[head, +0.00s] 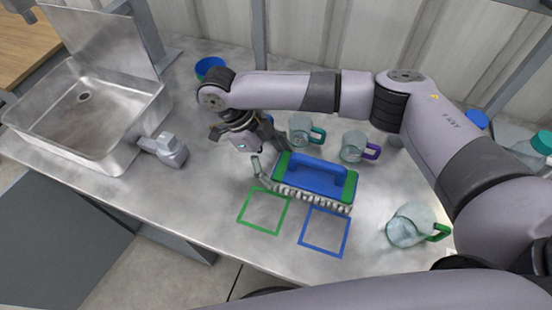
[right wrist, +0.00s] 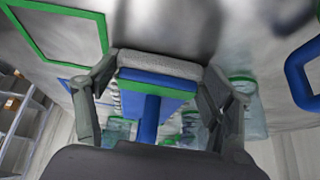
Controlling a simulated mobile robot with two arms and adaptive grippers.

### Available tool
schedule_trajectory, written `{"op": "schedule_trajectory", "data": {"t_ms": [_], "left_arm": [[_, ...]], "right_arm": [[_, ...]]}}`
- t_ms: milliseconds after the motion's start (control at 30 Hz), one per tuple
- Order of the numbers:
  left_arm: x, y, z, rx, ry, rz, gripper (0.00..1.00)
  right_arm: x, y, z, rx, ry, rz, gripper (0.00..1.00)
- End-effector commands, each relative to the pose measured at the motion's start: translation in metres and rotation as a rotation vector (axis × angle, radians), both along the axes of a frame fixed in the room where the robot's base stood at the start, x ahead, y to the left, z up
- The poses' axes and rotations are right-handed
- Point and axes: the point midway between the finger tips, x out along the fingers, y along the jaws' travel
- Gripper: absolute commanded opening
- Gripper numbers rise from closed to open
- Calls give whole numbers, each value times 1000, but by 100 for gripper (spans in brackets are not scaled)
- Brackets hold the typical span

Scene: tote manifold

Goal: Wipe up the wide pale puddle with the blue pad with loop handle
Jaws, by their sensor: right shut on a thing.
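The blue pad with loop handle (head: 318,176) lies on the metal worktop in the head view, with green end blocks and a pale fringed underside. My right gripper (head: 262,153) is at the pad's left end, its fingers on either side of that end. In the right wrist view my right gripper (right wrist: 163,85) has the pad's blue and green end (right wrist: 155,82) between its fingertips, with the blue handle running away from it. I cannot make out the outline of the pale puddle; the worktop right of the pad looks brighter. My left gripper is not in view.
A green square outline (head: 264,231) and a blue one (head: 325,250) mark the worktop in front of the pad. Clear jugs stand behind it (head: 301,127) (head: 353,150) and at its right (head: 408,222). A metal sink (head: 60,150) and grey fitting (head: 167,150) are left.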

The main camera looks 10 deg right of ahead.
Motion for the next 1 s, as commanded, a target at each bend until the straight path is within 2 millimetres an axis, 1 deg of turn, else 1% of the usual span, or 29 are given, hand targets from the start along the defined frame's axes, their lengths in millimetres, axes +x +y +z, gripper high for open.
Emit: {"op": "schedule_trajectory", "data": {"t_ms": [100, 300, 567, 667, 1000], "left_arm": [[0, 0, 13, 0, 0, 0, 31], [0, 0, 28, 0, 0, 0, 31], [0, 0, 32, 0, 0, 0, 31], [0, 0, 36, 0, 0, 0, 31], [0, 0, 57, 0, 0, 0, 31]], "right_arm": [[-6, -9, 4, -1, 4, -1, 44], [-15, -24, 5, -3, 5, 0, 44], [-19, -31, 2, -3, 2, 0, 44], [-21, -35, 3, -3, 2, 0, 44], [-36, -59, 2, -4, 3, -1, 44]]}}
